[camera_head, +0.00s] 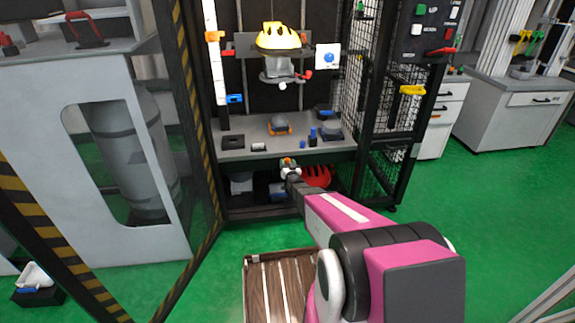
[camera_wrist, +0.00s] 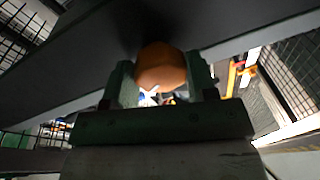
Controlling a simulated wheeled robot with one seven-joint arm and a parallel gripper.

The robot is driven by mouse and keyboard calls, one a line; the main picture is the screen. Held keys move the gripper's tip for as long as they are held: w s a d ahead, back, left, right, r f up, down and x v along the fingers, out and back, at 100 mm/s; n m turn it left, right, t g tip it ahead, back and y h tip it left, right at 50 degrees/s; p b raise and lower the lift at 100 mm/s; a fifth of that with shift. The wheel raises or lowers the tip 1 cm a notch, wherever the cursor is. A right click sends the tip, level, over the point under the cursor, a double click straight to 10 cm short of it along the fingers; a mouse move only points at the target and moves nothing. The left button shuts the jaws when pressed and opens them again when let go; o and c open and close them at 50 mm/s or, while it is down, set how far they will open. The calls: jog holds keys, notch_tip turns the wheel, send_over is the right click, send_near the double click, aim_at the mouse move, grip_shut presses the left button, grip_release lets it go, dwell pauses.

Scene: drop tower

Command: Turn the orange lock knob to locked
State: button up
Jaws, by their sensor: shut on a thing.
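The orange lock knob (camera_wrist: 160,66) is round and sits between my two gripper fingers in the wrist view, against a dark panel. In the head view it is a small orange spot (camera_head: 287,161) at the front edge of the tower's grey bench. My gripper (camera_wrist: 162,82) is shut on the knob, with one finger on each side of it. In the head view my gripper (camera_head: 290,172) is small and partly hidden by my own arm. I cannot tell any mark showing the knob's angle.
A yellow helmet (camera_head: 279,37) is mounted above the grey bench (camera_head: 230,155), which holds several small parts. A black mesh door (camera_head: 393,110) with a yellow handle (camera_head: 412,90) stands open on the right. A striped frame (camera_head: 185,80) is on the left. A slatted wooden platform (camera_head: 270,290) lies below.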

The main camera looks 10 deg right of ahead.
jog(key=m+h, duration=0.1)
jog(key=m, duration=0.6)
jog(key=shift+a+h, duration=0.1)
jog(key=shift+h, duration=0.3)
jog(key=shift+m, duration=0.4)
jog(key=o, duration=0.9)
jog(key=shift+s, duration=0.1)
jog(key=s+f, duration=0.1)
jog(key=s, duration=0.9)
jog(key=shift+s+f, duration=0.3)
jog(key=shift+f, duration=0.1)
